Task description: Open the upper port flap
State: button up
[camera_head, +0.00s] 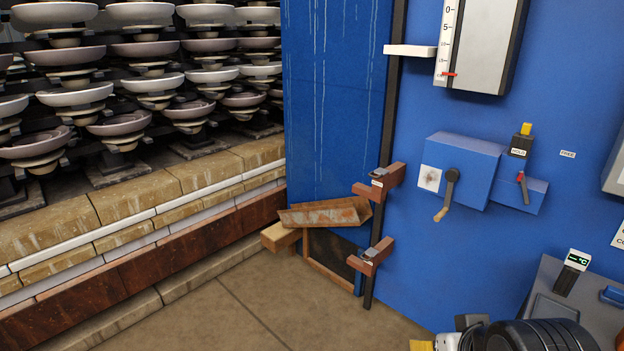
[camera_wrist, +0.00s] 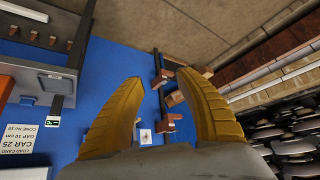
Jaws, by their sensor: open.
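Two rust-brown port fittings with small grey tops sit on a dark vertical strip of the blue wall. The upper one (camera_head: 380,180) is level with the crank box; the lower one (camera_head: 370,257) is near the floor. I cannot clearly make out a separate flap, and neither looks plainly open. In the wrist view, turned over, the upper fitting (camera_wrist: 167,123) and the lower fitting (camera_wrist: 163,77) show between my fingers, some way beyond them. My gripper (camera_wrist: 160,82) has its two yellow fingers spread wide, empty and touching nothing. In the head view my arm is at the bottom right.
A blue box with a crank handle (camera_head: 447,190) projects right of the upper fitting. A white ledge (camera_head: 410,50) is above. Rusty slabs (camera_head: 325,214) lie low at the left. A grey console (camera_head: 590,300) stands right. The floor (camera_head: 230,310) is clear.

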aim_at(380, 170)
jog(key=i+l+u, duration=0.3)
jog(key=l+u, duration=0.35)
jog(key=i+l+u, duration=0.1)
jog(key=l+u, duration=0.2)
jog(key=l, duration=0.2)
